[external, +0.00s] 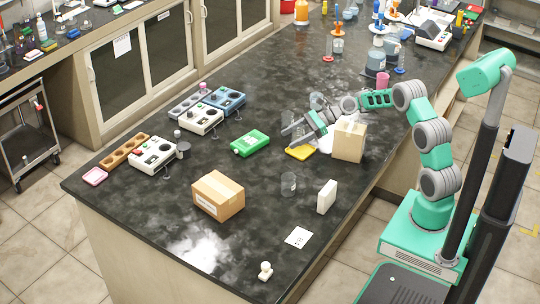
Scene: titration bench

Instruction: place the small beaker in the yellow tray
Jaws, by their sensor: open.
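A small clear glass beaker (288,184) stands upright on the dark bench, in front of the yellow tray and apart from it. The yellow tray (299,154) lies flat on the bench, partly hidden by a cardboard box and my arm; no beaker shows in its visible part. My gripper (287,138) is open, above and just behind the yellow tray, with its fingers pointing left. It is apart from the small beaker. I see nothing held between the fingers, though they are small here.
A cardboard box (349,141) stands right of the yellow tray. A white block (327,197) stands right of the beaker, and a larger carton (217,195) lies to its left. A green case (250,143) sits left of my gripper. The front bench is mostly clear.

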